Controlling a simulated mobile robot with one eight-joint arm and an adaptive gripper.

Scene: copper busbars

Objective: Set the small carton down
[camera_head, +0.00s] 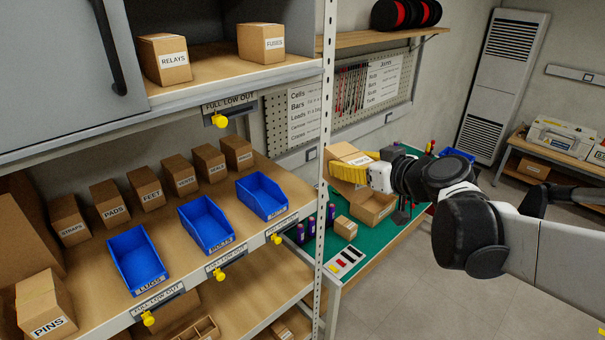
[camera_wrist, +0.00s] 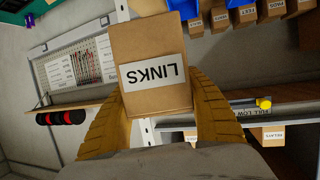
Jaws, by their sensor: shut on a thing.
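A small brown carton (camera_wrist: 150,35) with a white label reading LINKS fills the middle of the wrist view, its label upside down in that picture. My gripper (camera_wrist: 158,95) has its yellow fingers closed on the two sides of the carton. In the head view my gripper (camera_head: 347,172) holds the carton (camera_head: 343,151) in the air, just right of the shelf post and above the green bench. The carton's underside is hidden.
An open brown box (camera_head: 376,210) and a smaller box (camera_head: 346,228) are on the green-topped bench (camera_head: 318,262). The shelf post (camera_head: 326,120) stands close left. The middle shelf (camera_head: 90,262) holds blue bins (camera_head: 207,224) and several labelled cartons (camera_head: 180,174). RELAYS (camera_head: 165,59) and FUSES (camera_head: 261,44) cartons stand above.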

